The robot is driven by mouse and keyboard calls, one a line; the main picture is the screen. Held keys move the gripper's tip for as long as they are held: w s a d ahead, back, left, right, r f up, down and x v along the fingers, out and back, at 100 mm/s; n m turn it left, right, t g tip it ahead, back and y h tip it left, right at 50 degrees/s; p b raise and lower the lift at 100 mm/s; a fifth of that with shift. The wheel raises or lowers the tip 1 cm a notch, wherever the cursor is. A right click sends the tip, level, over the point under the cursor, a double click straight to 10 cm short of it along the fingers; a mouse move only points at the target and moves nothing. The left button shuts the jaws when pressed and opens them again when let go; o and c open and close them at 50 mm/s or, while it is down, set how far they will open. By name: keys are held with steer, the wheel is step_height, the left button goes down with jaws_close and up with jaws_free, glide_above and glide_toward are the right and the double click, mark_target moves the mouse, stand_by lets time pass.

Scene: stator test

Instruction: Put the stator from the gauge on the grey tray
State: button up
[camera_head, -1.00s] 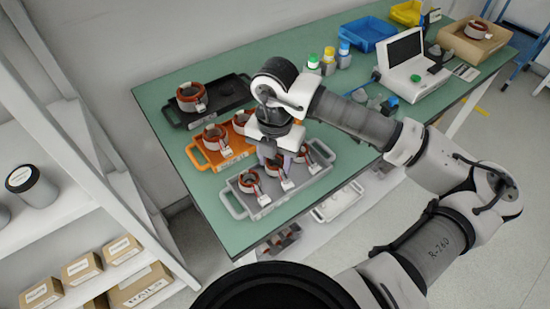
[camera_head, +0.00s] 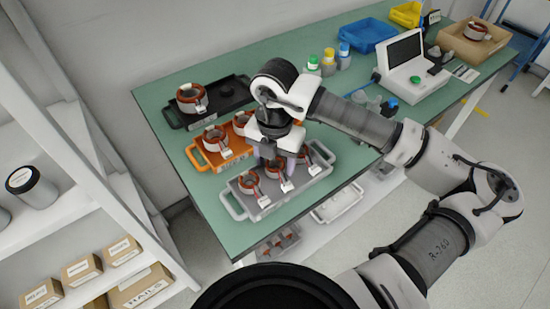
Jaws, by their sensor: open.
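The grey tray (camera_head: 262,209) lies at the table's near left edge and bears three copper-and-white stators: one at its left (camera_head: 249,183), one in the middle (camera_head: 273,180) and one at its right (camera_head: 305,154). My gripper (camera_head: 279,166) is open, just above and behind the middle stator, its fingers overlapping it in this view. I cannot tell whether they touch it. The gauge, seemingly the white device with a dark screen (camera_head: 413,79), stands at the back right, with no stator visible on it.
An orange tray (camera_head: 229,155) with stators lies behind the grey tray, and a black tray (camera_head: 227,99) with one stator lies farther back. Bottles (camera_head: 328,64), a blue bin (camera_head: 367,35) and a cardboard box (camera_head: 470,48) holding a stator stand farther right. White shelving (camera_head: 85,150) rises at left.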

steer(key=shift+r+p, duration=0.95)
steer(key=shift+r, duration=1.6)
steer(key=o, duration=0.6)
steer(key=shift+c, duration=0.2)
step_height(320, 180, up, 14)
steer(key=b, duration=0.2)
steer(key=shift+f, duration=0.15)
